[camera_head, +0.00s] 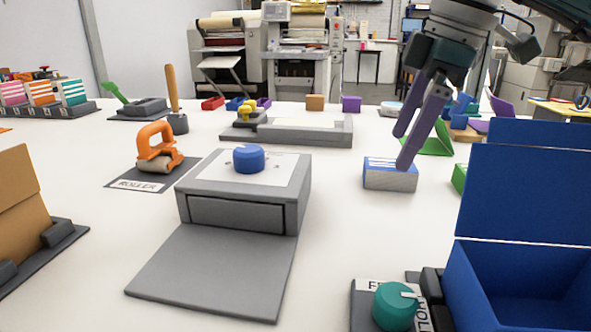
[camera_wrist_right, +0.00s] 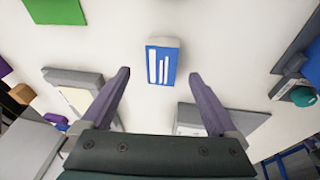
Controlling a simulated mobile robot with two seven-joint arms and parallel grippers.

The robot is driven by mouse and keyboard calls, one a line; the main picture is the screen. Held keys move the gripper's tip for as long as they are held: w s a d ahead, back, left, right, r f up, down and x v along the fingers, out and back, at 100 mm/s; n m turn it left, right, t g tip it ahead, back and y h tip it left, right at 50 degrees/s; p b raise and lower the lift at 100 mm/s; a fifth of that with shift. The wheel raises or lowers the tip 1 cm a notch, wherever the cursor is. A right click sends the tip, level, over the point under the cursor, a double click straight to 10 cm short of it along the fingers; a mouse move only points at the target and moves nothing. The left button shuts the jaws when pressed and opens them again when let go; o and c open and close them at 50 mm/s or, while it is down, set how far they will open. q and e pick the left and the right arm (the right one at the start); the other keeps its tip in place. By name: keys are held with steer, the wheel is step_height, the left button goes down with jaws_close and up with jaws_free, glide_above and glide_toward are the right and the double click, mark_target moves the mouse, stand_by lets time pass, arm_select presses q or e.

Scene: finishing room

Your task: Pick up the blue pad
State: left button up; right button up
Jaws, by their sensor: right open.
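The blue pad (camera_head: 390,177) is a small block with a blue top, white stripes and pale grey sides, lying on the white table right of centre in the head view. In the right wrist view the pad (camera_wrist_right: 162,62) lies ahead of the fingertips, roughly centred between them. My right gripper (camera_head: 401,150) is open and empty, its purple fingers pointing down at the pad. One fingertip overlaps the pad's top in the head view; I cannot tell whether it touches. My left gripper is not in view.
A grey box with a blue knob (camera_head: 249,158) stands left of the pad. An open blue box (camera_head: 518,190) with a raised lid is at the right, and a teal knob (camera_head: 394,307) is in front. A green block (camera_head: 459,179) lies just right of the pad. Table between the grey box and pad is clear.

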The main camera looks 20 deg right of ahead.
mark_target(392, 165)
steer(key=x, duration=0.4)
steer(key=shift+s+a, duration=0.15)
jaws_close()
stand_by(0.5)
